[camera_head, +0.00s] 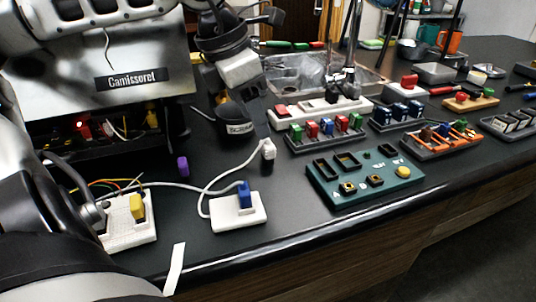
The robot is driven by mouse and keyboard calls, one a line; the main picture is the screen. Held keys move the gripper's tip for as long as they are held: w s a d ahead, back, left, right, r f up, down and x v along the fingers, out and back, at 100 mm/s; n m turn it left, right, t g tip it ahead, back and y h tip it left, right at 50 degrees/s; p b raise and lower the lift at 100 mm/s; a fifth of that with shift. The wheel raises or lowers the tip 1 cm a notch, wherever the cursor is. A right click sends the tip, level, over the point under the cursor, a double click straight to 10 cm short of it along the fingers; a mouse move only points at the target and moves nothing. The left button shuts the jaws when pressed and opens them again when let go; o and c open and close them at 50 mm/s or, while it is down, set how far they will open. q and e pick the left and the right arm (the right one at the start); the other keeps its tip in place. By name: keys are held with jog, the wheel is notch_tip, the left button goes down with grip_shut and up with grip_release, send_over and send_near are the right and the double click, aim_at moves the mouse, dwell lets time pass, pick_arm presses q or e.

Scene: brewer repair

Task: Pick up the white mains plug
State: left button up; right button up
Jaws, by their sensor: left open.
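The white mains plug (268,149) is at the end of a white cable, on the dark bench right of the brewer. The cable runs from it to a white block with a blue part (238,208). My left gripper (263,132) reaches down from above, open, with its dark fingers close over the plug. I cannot tell whether they touch it. My right gripper is not in view.
The brewer (140,75) with its open lower bay stands at left. A green tray (362,192), a white power strip (320,108) and several racks of coloured parts lie at right. A purple piece (182,166) is nearby.

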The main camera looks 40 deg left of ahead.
aim_at(266, 143)
pick_arm(q)
jog(key=shift+d+x, duration=0.2)
jog(key=shift+x, duration=2.9)
jog(key=c, duration=1.1)
